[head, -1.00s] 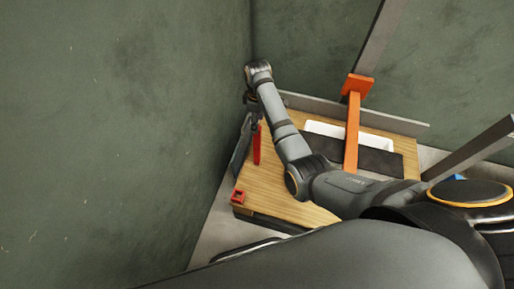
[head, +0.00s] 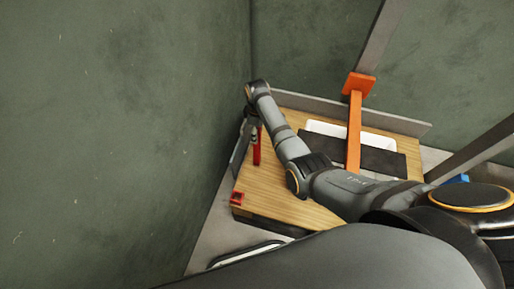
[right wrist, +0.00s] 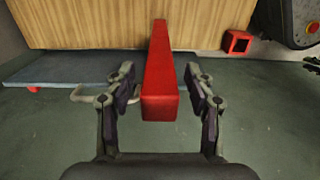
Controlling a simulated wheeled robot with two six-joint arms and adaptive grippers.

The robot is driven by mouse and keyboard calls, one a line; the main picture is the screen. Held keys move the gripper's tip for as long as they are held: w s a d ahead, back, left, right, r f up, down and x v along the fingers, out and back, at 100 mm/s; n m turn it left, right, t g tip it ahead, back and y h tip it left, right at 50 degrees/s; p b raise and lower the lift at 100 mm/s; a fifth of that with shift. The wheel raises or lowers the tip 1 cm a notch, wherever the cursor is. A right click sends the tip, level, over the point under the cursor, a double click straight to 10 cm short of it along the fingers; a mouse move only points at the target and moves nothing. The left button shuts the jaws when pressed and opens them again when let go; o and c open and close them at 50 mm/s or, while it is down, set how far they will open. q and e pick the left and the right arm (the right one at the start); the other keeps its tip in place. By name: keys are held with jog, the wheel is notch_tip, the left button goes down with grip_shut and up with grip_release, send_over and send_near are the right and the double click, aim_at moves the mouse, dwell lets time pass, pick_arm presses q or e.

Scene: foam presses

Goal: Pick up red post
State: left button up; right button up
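The red post (head: 257,152) stands upright near the left edge of the wooden table (head: 270,190). My right gripper (head: 252,126) is at its top end, pointing down. In the right wrist view the red post (right wrist: 160,88) lies between the two fingers of my right gripper (right wrist: 159,72). The fingers are open, with a gap on each side of the post. In the head view the arm partly hides the top of the post.
A small red square socket (head: 237,198) sits at the table's near left corner; it also shows in the right wrist view (right wrist: 236,42). An orange bar (head: 354,130) crosses a dark pad (head: 385,160) and white tray. A green wall (head: 120,120) stands close on the left.

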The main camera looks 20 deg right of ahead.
grip_shut()
dwell(0.3)
